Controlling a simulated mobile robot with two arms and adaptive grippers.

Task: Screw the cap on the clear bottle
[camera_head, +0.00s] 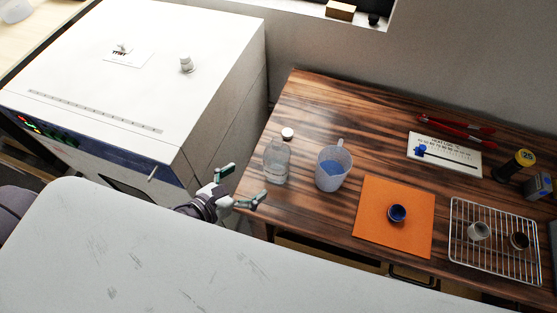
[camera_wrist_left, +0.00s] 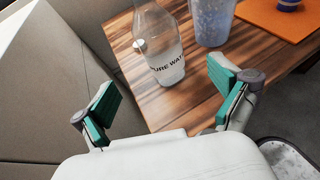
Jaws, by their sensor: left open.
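The clear bottle (camera_head: 276,163) stands upright on the wooden table near its left edge, with no cap visible on its neck. In the left wrist view the bottle (camera_wrist_left: 164,55) carries dark lettering, and its top is cut off by the frame. A small white cap (camera_head: 288,134) lies on the table behind the bottle; a white round piece, likely this cap (camera_wrist_left: 139,43), shows left of the bottle in the wrist view. My left gripper (camera_head: 240,186) is open and empty at the table's left edge, in front of the bottle and apart from it. My right gripper is out of view.
A measuring jug (camera_head: 333,168) with blue liquid stands close right of the bottle. An orange mat (camera_head: 375,230) holds a blue-capped item. A wire rack (camera_head: 500,262) with small cups lies at the right. The white oven (camera_head: 150,70) rises left of the table.

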